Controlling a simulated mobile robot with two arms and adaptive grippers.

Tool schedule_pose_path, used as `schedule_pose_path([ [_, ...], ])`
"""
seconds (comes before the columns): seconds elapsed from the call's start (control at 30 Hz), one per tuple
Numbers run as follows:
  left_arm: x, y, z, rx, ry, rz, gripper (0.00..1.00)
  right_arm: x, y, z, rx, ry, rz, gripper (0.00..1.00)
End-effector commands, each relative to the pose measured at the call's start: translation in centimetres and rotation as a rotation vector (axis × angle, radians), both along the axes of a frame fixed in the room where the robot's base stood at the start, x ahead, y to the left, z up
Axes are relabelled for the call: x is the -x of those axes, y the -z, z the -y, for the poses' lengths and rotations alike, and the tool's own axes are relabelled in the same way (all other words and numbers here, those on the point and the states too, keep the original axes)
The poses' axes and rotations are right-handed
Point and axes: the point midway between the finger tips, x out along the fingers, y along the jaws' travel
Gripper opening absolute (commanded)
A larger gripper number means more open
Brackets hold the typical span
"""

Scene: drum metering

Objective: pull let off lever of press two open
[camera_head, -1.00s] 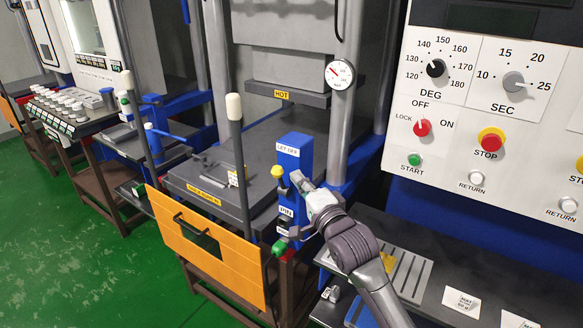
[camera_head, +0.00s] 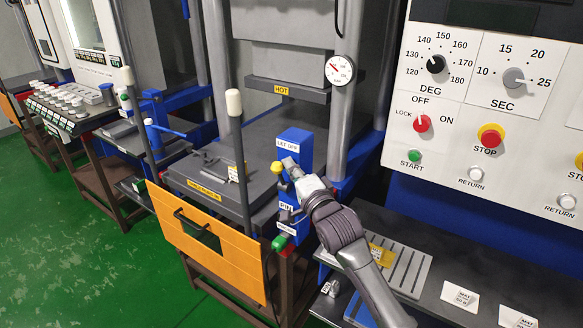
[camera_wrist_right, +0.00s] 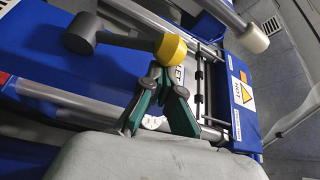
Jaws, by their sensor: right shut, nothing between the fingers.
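The let-off lever of the press shows as a yellow knob (camera_head: 277,168) beside the blue post labelled LET OFF (camera_head: 295,141). In the right wrist view the yellow knob (camera_wrist_right: 172,48) sits on the end of a dark shaft, just beyond my fingertips. My right gripper (camera_head: 290,165) is shut and empty, its tip in front of the blue post, right of the knob and close to it. I cannot tell whether it touches. In the right wrist view my gripper fingers (camera_wrist_right: 165,82) are together below the knob. My left gripper is not in view.
A dark lever with a white top (camera_head: 234,105) stands left of the post. An orange guard (camera_head: 205,250) hangs in front of the press bed. A green knob (camera_head: 279,243) sits below the post. The control panel (camera_head: 480,130) stands at right.

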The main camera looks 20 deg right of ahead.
Motion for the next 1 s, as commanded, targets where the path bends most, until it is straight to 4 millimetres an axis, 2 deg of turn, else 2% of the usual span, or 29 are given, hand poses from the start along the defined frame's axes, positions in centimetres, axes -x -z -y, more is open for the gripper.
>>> schedule_pose_path([
  [0.47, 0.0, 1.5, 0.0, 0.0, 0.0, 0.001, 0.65, 0.6, 0.6, -0.8, 0.102, -0.001, 0.08, 0.0],
  [1.0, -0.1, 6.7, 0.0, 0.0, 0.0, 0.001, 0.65, 2.5, 2.9, -3.3, 0.492, -0.001, 0.38, 0.0],
])
